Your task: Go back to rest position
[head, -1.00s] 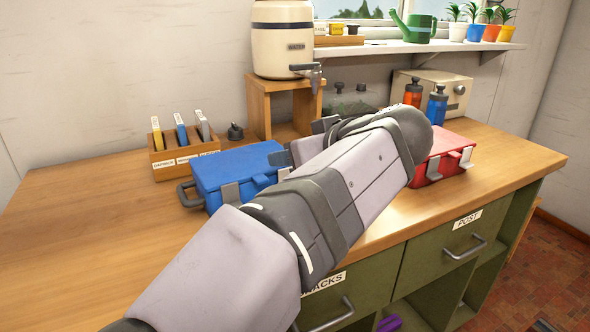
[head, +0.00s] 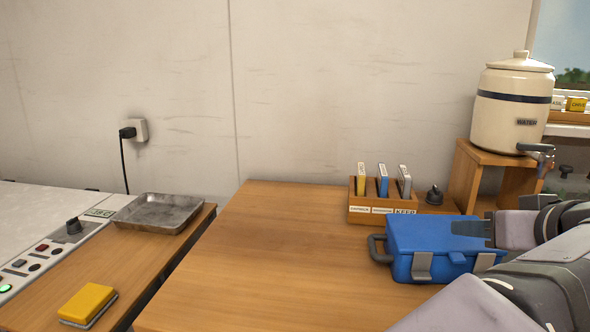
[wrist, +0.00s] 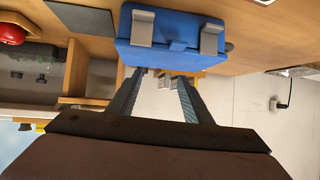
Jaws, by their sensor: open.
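My gripper (head: 470,229) is at the right of the head view, in front of the top right part of a blue lidded box (head: 415,236). In the wrist view my gripper (wrist: 160,80) has its two fingers spread, with nothing held between them. The blue box (wrist: 175,27) with grey latches fills the top middle there, just beyond the fingertips. I cannot tell whether a fingertip touches the lid. My arm hides the box's right end in the head view.
A wooden card holder (head: 383,207) and a water crock (head: 513,105) on a wooden stand (head: 462,178) are behind the box. The counter (head: 260,260) left of it is clear. Further left are a metal tray (head: 158,212) and a yellow sponge-like block (head: 88,304).

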